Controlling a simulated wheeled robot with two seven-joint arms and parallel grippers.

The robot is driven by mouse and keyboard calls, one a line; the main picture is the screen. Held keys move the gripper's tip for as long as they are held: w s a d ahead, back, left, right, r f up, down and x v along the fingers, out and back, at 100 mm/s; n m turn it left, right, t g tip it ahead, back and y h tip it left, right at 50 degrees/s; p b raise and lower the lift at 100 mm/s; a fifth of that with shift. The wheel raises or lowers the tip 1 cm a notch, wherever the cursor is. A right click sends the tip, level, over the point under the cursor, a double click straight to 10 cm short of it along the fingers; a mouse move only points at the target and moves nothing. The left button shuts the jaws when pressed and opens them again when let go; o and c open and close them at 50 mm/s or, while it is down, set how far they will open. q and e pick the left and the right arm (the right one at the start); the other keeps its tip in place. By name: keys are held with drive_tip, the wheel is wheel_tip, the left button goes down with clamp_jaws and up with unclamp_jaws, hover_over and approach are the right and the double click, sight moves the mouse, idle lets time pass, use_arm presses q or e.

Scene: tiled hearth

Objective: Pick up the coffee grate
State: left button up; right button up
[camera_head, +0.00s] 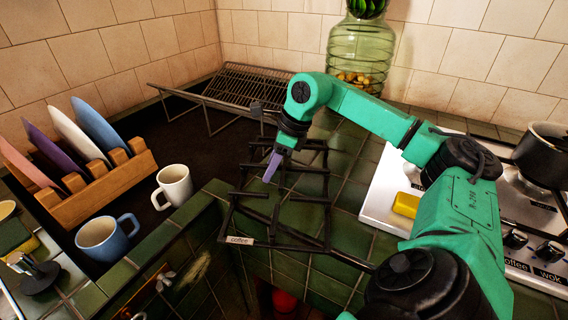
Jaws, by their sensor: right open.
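The coffee grate (327,221) is a black metal frame with a small "coffee" label (240,240) on its front left bar. It lies on the green tiled counter in the middle of the head view, its front part reaching towards the counter's front edge. My right gripper (271,167) points down over the grate's rear left part, with a purple finger showing. It is open and holds nothing that I can see. Whether it touches the bars I cannot tell. My left gripper is out of view.
A wire drying rack (235,90) stands behind. A white mug (174,186), a blue mug (105,238) and a wooden plate rack (100,190) are left. A glass jar (360,50) is at the back. The white stove (378,197) with a yellow sponge (406,204) and black pan (541,155) is right.

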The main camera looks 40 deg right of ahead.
drive_tip(key=shift+r, duration=0.1)
clamp_jaws()
drive_tip(key=shift+r, duration=0.1)
idle(1.1)
